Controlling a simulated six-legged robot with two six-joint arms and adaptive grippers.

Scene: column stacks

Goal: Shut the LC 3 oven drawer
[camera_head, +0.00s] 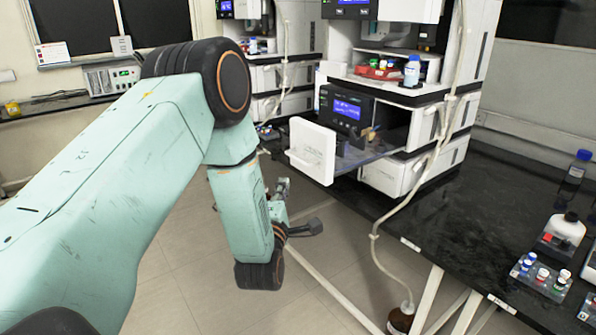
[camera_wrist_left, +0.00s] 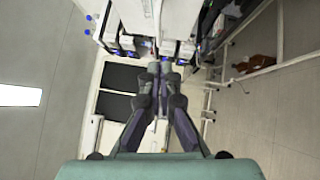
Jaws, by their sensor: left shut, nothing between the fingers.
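The oven drawer (camera_head: 312,152) stands pulled out from the near column stack (camera_head: 425,125) in the head view. Its white front panel with a handle slot faces left, apart from the stack, and a flat tray shows behind it. No LC 3 label is readable. My left gripper (camera_head: 283,187) is below and a little left of the drawer front, seemingly apart from it, partly hidden by my arm. In the left wrist view my left gripper (camera_wrist_left: 160,68) has its fingertips together with nothing between them. My right gripper is not in view.
A black bench (camera_head: 480,210) carries the stack and, at right, a vial rack (camera_head: 540,280) and bottles. A pale tube hangs in front of the stack to a brown bottle (camera_head: 401,318) near the floor. A second stack (camera_head: 280,75) stands behind. Floor left of the bench is open.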

